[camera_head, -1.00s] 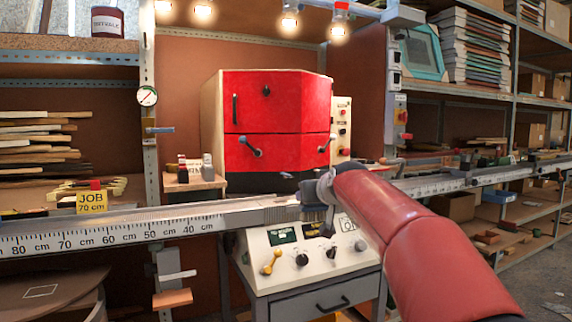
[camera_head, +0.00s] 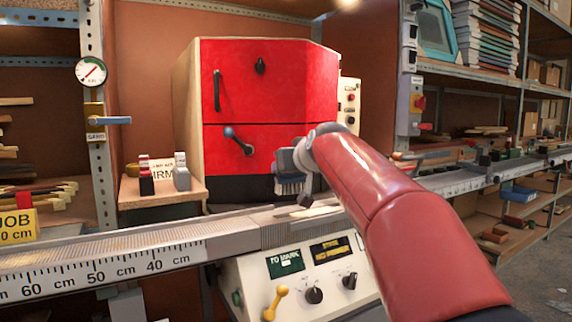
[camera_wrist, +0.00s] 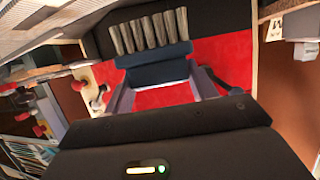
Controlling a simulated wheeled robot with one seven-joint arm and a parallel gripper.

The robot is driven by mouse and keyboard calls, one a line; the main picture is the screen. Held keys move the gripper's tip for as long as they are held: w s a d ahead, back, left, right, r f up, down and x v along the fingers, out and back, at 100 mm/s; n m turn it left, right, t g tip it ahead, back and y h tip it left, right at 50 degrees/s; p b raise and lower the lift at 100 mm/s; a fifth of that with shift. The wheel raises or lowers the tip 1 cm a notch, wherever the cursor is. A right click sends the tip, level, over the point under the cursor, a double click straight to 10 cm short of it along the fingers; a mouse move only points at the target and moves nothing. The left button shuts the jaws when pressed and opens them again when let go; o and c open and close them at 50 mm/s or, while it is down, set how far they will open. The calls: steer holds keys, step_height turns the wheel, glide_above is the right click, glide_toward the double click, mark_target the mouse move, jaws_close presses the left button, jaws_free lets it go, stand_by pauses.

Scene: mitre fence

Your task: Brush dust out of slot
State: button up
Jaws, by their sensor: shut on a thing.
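My gripper (camera_head: 287,160) is at the end of my red arm, in front of the lower part of the red cabinet. It is shut on a brush with a dark blue block and a row of grey bristles. The brush (camera_head: 291,186) hangs bristles down above the rail of the mitre fence (camera_head: 180,237), seemingly clear of it. In the wrist view the brush block (camera_wrist: 155,62) lies between the fingers, with the bristles (camera_wrist: 140,34) beyond it. A pale strip lies on the rail below the brush. I cannot make out the slot or any dust clearly.
The red cabinet (camera_head: 270,85) stands behind the rail. A control panel (camera_head: 300,285) with knobs and two displays is below it. A small shelf (camera_head: 160,190) with little blocks is at left. A metal post (camera_head: 98,150) with a gauge stands further left.

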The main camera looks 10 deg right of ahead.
mark_target(294, 191)
steer(key=shift+s, duration=0.2)
steer(key=shift+f+b, duration=0.15)
steer(key=shift+b, duration=0.15)
steer(key=shift+f+b, duration=1.7)
steer(key=shift+f, duration=0.15)
steer(key=shift+f, duration=0.15)
